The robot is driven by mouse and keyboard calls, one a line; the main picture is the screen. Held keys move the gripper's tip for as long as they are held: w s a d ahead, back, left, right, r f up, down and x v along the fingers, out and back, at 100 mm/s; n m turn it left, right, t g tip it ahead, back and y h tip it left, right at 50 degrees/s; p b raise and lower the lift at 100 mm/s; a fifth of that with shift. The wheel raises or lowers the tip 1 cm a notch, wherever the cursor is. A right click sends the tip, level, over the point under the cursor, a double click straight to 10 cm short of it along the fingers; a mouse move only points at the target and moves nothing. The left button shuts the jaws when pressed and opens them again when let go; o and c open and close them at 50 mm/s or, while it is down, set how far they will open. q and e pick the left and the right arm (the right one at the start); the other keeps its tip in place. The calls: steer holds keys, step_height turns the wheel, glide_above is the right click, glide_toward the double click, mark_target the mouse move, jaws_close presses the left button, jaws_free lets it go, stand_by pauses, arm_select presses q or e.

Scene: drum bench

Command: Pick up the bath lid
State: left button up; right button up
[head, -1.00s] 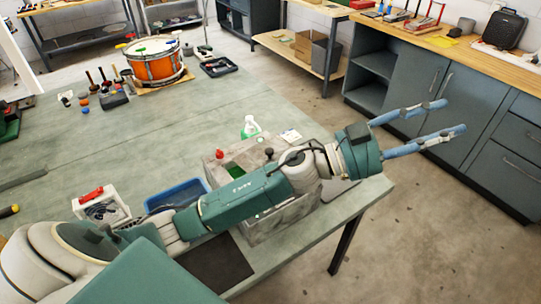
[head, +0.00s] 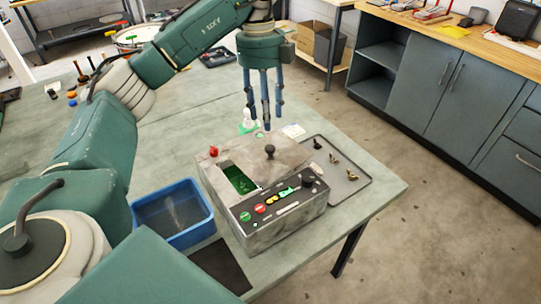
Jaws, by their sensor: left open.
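The bath (head: 278,225) is a grey box with a control panel on its front, standing near the front right of the bench. The bath lid (head: 287,156) is a grey plate with a dark round knob (head: 270,150), covering the right part of the bath's top. The left part is uncovered and shows green liquid (head: 238,178). My left gripper (head: 263,118) is open and empty, fingers pointing down, above and behind the knob in the picture and apart from it. My right gripper is not in view.
A blue bin (head: 172,212) stands left of the bath. A grey tray (head: 350,185) with small metal parts lies to its right. A red knob (head: 213,151) sits at the bath's back left corner.

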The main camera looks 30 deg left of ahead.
mark_target(270, 147)
arm_select(q)
steer(key=f, duration=0.3)
steer(key=shift+d+f+p, duration=0.15)
steer(key=shift+d+p, duration=0.1)
steer(key=shift+p, duration=0.05)
steer(key=f, duration=0.1)
steer(key=s+d+f+p, duration=0.1)
steer(key=f, duration=0.2)
steer(key=shift+s+d+f+p, duration=0.15)
steer(key=shift+f+p, duration=0.15)
steer(key=shift+p, duration=0.1)
steer(key=shift+f, duration=0.2)
steer(key=shift+c, duration=1.3)
jaws_close()
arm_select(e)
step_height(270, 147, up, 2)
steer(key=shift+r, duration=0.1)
